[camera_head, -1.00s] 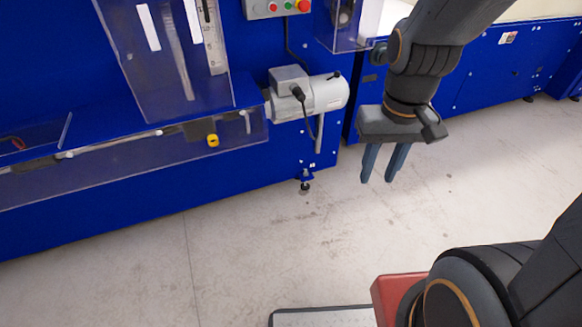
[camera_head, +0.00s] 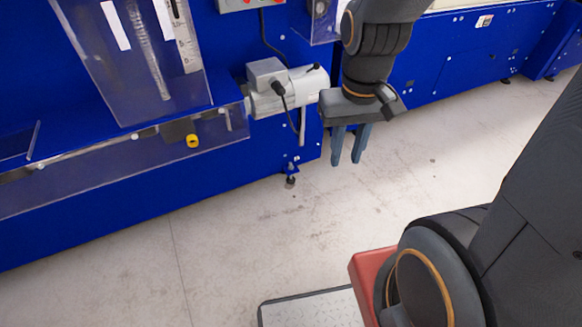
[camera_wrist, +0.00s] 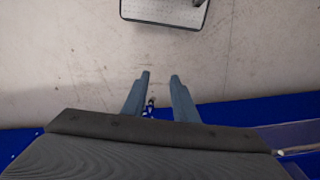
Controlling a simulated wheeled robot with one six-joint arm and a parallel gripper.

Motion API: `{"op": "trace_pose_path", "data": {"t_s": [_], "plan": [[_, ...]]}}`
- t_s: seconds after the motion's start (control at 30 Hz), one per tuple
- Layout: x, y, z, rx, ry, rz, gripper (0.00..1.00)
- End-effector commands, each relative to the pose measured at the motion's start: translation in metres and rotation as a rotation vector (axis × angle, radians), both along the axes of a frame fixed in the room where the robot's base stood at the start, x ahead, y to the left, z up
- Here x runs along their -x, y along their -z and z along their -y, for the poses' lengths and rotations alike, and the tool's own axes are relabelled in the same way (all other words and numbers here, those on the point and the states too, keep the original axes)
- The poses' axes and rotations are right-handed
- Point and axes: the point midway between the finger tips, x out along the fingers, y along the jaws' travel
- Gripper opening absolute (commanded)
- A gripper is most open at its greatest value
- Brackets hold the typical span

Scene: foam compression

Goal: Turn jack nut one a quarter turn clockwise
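A small levelling foot (camera_head: 290,181) with a dark stem stands under the lower corner of the blue machine (camera_head: 210,195), on the floor. Its nut is too small to make out, and no number shows on it. My gripper (camera_head: 346,162) points down, to the right of the foot and apart from it. Its two blue-grey fingers are spread with nothing between them. In the wrist view my gripper (camera_wrist: 160,75) is also open, and a small dark part, likely the foot (camera_wrist: 150,104), shows between the fingers, partly hidden.
A grey motor (camera_head: 285,90) juts from the machine above the foot, with a cable hanging down. Clear guards (camera_head: 130,60) and a yellow knob (camera_head: 193,141) are at left.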

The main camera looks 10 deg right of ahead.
Motion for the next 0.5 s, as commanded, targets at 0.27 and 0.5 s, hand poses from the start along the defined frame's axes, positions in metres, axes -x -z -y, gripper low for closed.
{"op": "trace_pose_path", "data": {"t_s": [0.27, 0.5], "plan": [[-0.062, 0.057, 0.009, 0.017, -0.012, 0.081, 0.26], [-0.165, 0.145, 0.023, 0.038, -0.042, 0.236, 0.26]]}}
